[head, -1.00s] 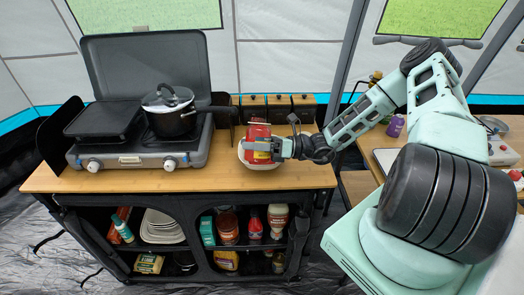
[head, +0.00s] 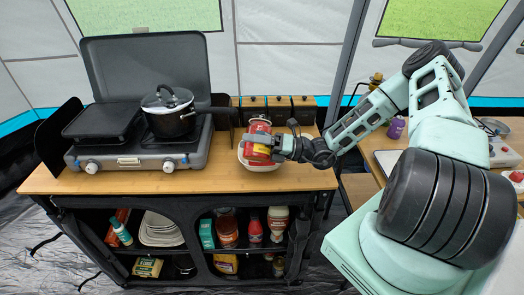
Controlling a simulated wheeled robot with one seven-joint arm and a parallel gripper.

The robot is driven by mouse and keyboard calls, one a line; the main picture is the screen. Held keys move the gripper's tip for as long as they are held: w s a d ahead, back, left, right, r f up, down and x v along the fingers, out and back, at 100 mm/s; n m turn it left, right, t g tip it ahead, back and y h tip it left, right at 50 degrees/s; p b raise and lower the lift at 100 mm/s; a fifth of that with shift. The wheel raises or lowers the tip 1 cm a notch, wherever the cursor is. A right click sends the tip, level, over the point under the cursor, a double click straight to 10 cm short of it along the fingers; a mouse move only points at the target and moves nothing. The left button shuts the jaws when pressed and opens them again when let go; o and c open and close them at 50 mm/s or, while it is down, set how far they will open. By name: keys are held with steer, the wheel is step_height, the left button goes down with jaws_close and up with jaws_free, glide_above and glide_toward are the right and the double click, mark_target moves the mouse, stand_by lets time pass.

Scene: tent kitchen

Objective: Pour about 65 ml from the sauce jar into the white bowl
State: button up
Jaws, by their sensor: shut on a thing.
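The sauce jar (head: 257,140), red with a yellow patch on its label, is in my gripper (head: 268,150). My gripper is shut on it from the right. The jar is tilted over the white bowl (head: 254,165), which stands on the wooden counter in front of the wooden boxes. The bowl's rim shows around the jar's lower part. The jar's mouth and the bowl's inside are largely hidden, and I cannot tell how much sauce is in the bowl.
A camping stove (head: 137,150) with a black pot (head: 170,112) stands to the left; the pot's handle points toward the bowl. The counter (head: 215,181) is clear in front of the stove. Shelves below hold bottles and plates.

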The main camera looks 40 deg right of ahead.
steer(key=shift+m+b, duration=0.35)
steer(key=shift+m, duration=0.35)
steer(key=shift+r, duration=0.1)
steer(key=shift+w+d+r+n+p, duration=0.15)
steer(key=shift+r+n+p, duration=0.35)
steer(key=shift+n+p, duration=0.65)
steer(key=shift+f+n+g, duration=0.6)
steer(key=shift+n, duration=0.35)
steer(key=shift+f+b, duration=0.1)
steer(key=shift+b, duration=0.2)
steer(key=shift+f+n, duration=0.2)
steer(key=shift+n, duration=0.2)
steer(key=shift+s+a+f+n+g+p, duration=0.15)
steer(key=shift+s+a+n+p, duration=0.1)
steer(key=shift+n, duration=0.4)
steer(key=shift+s+a+f+n+g+p, duration=0.15)
steer(key=shift+f+n+g+p, duration=0.1)
steer(key=shift+n, duration=0.45)
steer(key=shift+s+a+f+n+g+p, duration=0.15)
steer(key=shift+a+n+p, duration=0.1)
steer(key=shift+n, duration=0.4)
